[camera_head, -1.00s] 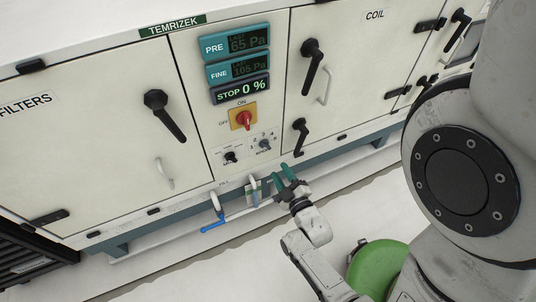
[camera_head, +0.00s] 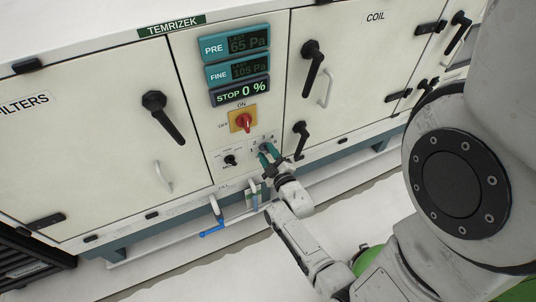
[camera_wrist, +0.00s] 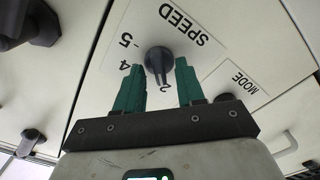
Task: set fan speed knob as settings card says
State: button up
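The speed knob (camera_wrist: 159,61) is dark and round with a raised grip bar, on a white label reading SPEED, upside down in the wrist view. The numbers 2, 4 and 5 show beside it; its pointed setting is not clear. My gripper (camera_wrist: 158,73) is open, its green fingers apart on either side of the knob's lower part. I cannot tell whether they touch it. In the head view my gripper (camera_head: 267,151) is at the panel and hides most of the knob.
The mode knob (camera_head: 230,160) is left of my gripper. Above are the red ON/OFF switch (camera_head: 243,121) and a display (camera_head: 241,90) reading STOP 0 %. Black door handles (camera_head: 163,116) stick out on both sides. A blue-handled valve (camera_head: 212,230) is below.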

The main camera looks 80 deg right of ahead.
jog(key=shift+c, duration=0.4)
grip_shut()
jog(key=m, duration=0.9)
jog(key=shift+s, duration=0.1)
jog(key=m, duration=0.4)
jog(key=shift+s+d+m, duration=0.1)
jog(key=shift+d+m, duration=0.05)
jog(key=shift+m, duration=0.15)
jog(key=shift+m+b, duration=0.4)
jog(key=shift+m, duration=1.6)
